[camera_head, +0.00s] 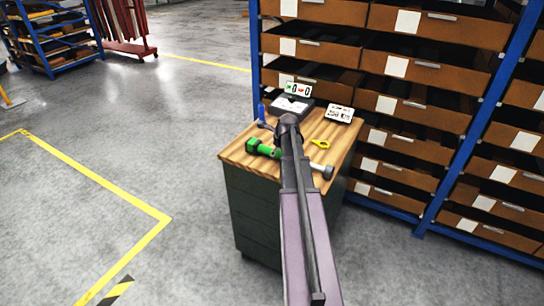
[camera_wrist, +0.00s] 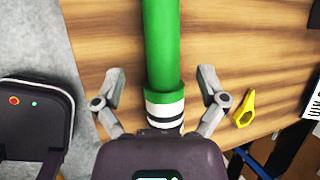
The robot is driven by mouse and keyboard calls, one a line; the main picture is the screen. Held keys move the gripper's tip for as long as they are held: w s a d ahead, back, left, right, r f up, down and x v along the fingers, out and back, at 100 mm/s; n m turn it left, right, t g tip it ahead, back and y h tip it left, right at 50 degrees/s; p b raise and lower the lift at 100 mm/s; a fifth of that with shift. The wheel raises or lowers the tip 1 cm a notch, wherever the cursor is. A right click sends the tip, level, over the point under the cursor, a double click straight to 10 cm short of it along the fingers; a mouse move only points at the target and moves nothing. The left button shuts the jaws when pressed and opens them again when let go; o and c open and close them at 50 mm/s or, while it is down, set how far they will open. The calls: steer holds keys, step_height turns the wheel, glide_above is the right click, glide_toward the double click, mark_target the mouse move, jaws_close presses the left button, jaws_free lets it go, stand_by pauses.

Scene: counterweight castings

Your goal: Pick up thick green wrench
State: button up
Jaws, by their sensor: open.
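A thick green bar-like tool (camera_wrist: 163,45), which I take for the green wrench, lies on the wooden bench top. In the wrist view it runs upward from a black-and-white banded part. In the head view its green part (camera_head: 262,149) shows left of my arm, which hides what lies behind it. My gripper (camera_wrist: 161,82) is open, one finger on each side of the tool. The fingers look apart from it, and nothing is held. The gripper's palm covers the tool's lower end in the wrist view.
A yellow tool (camera_wrist: 244,109) lies to the right of the green one. Open floor (camera_head: 190,190) lies left.

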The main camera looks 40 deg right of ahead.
steer(key=shift+b+x, duration=1.95)
steer(key=shift+x, duration=0.5)
jaws_close()
